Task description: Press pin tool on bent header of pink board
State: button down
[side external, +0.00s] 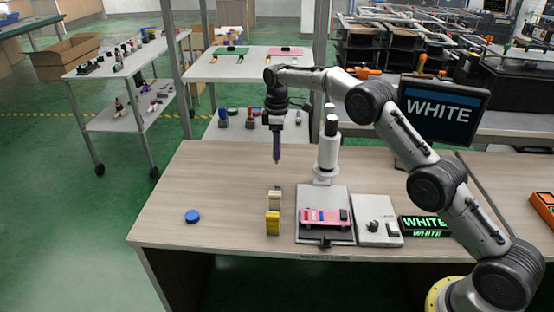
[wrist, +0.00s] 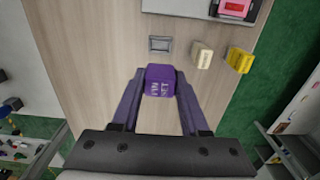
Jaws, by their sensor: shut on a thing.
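My gripper (side external: 277,127) is shut on a purple pin tool (side external: 277,149), which hangs upright above the table, left of the white column. In the wrist view the purple tool (wrist: 160,81) sits between the two fingers of my gripper (wrist: 160,88), with light lettering on its end. The pink board (side external: 325,217) lies on a grey plate (side external: 311,196) below and to the right of the tool, apart from it. A part of the pink board (wrist: 238,8) shows at the top of the wrist view. Its bent header is too small to make out.
A cream block (side external: 275,199) and a yellow block (side external: 272,223) stand left of the plate. An empty square holder (wrist: 160,44) is beside them. A white column (side external: 327,152) stands behind the board. A grey knob box (side external: 377,233) is right. A blue disc (side external: 192,216) lies left.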

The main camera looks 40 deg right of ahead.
notch_tip(320, 180, up, 3)
jog(key=s+a, duration=0.1)
jog(key=s, duration=1.6)
jog(key=shift+s+f, duration=0.15)
jog(key=shift+f, duration=2.65)
jog(key=shift+s+f, duration=0.1)
jog(key=shift+f, duration=2.65)
jog(key=shift+f, duration=0.5)
notch_tip(320, 180, up, 7)
